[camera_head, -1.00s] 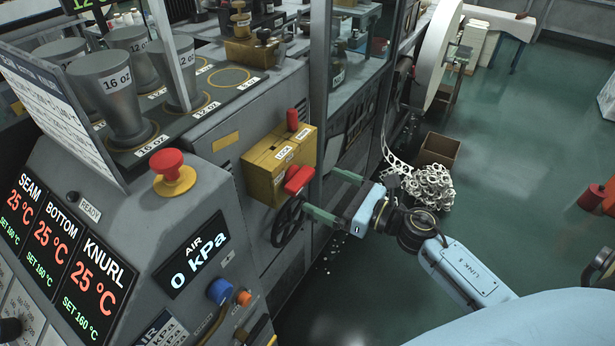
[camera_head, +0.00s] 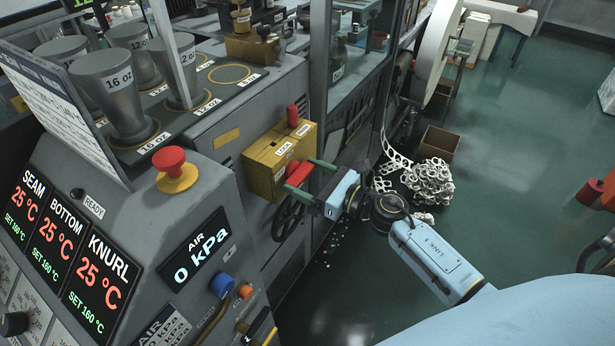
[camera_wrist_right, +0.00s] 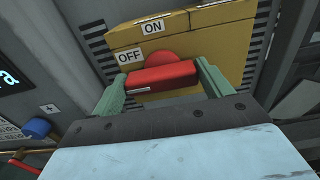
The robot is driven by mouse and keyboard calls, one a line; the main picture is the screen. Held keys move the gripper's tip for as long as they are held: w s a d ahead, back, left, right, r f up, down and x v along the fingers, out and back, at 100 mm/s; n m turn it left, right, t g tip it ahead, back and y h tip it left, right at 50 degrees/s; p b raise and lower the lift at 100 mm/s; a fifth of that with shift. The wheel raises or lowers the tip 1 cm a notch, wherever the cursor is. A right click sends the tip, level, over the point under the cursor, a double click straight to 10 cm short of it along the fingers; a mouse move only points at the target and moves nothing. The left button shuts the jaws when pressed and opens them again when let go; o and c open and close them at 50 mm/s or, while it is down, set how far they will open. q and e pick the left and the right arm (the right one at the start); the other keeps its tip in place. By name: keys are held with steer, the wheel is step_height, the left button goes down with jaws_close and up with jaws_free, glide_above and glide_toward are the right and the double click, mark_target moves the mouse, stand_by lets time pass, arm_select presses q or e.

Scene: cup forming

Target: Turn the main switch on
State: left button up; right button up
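The main switch is a yellow box (camera_head: 262,163) on the machine's side, with a red handle (camera_head: 299,172) on its front. In the right wrist view the red handle (camera_wrist_right: 162,78) lies crosswise below the white OFF label (camera_wrist_right: 131,56) and ON label (camera_wrist_right: 152,27). My right gripper (camera_head: 309,176) is at the handle, its green fingers spread on either side of it. In the right wrist view the fingers (camera_wrist_right: 162,85) flank the handle's two ends, with a small gap at the left; contact at the right cannot be told. My left gripper is out of view.
A red emergency button (camera_head: 168,163) and the display panel are at left. Open floor lies to the right.

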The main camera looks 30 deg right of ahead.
steer(key=shift+c, duration=0.9)
steer(key=m, duration=0.4)
steer(key=shift+d+r+p, duration=0.1)
steer(key=shift+p, duration=0.3)
steer(key=m+p, duration=0.1)
steer(key=m, duration=0.3)
steer(key=shift+w+d+m, duration=0.1)
steer(key=shift+d+m, duration=0.05)
steer(key=shift+m, duration=0.25)
steer(key=m+p, duration=0.1)
steer(key=m, duration=0.3)
steer(key=shift+w+d, duration=0.1)
steer(key=shift+f+m+p, duration=0.2)
steer(key=shift+m+p, duration=0.55)
steer(key=shift+m, duration=1.75)
steer(key=o, duration=1)
